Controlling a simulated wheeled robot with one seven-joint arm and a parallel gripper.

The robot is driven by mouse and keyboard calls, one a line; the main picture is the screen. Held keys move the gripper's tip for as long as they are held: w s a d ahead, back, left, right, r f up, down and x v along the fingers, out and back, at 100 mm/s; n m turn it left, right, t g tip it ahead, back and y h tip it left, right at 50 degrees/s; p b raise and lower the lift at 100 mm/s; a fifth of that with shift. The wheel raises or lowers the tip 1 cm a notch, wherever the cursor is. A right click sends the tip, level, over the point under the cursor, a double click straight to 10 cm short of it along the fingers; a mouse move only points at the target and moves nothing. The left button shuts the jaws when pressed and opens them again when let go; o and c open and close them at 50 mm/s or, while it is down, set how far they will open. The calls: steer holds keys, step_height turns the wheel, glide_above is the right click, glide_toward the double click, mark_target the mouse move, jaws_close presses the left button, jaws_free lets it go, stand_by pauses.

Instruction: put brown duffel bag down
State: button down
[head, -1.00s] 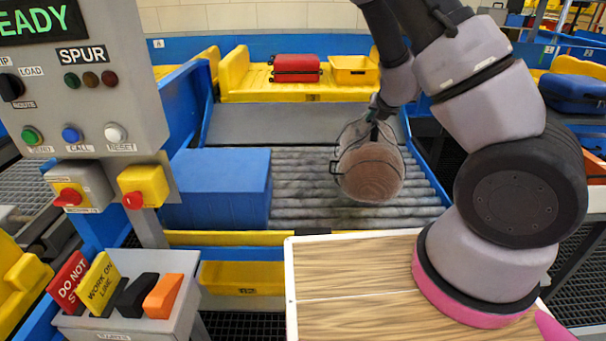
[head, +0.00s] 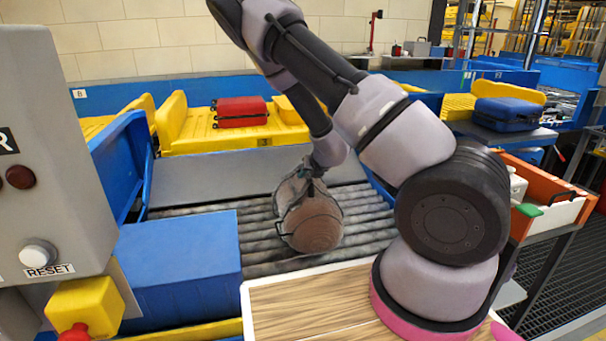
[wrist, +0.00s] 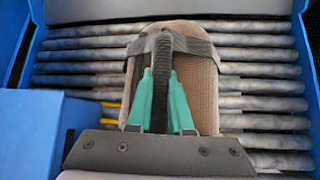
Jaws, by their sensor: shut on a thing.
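The brown duffel bag (head: 312,222) is at the roller bed (head: 262,222), with its rounded end towards me in the head view. My gripper (head: 312,170) is above it, shut on its dark handle. In the wrist view the bag (wrist: 205,95) lies under the green fingers (wrist: 160,95), which close around the black handle strap. Rollers show on both sides of the bag. I cannot tell whether the bag rests on the rollers or hangs just above them.
A blue box (head: 180,265) stands at the left of the roller bed. Behind it, a yellow tray (head: 185,135) holds a red suitcase (head: 240,112). A blue suitcase (head: 508,113) lies at the far right. An orange-sided cart (head: 550,200) stands at right. Rollers right of the bag are bare.

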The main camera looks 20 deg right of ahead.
mark_target(306, 187)
steer(key=shift+f, duration=2.55)
steer(key=c, duration=0.8)
jaws_free()
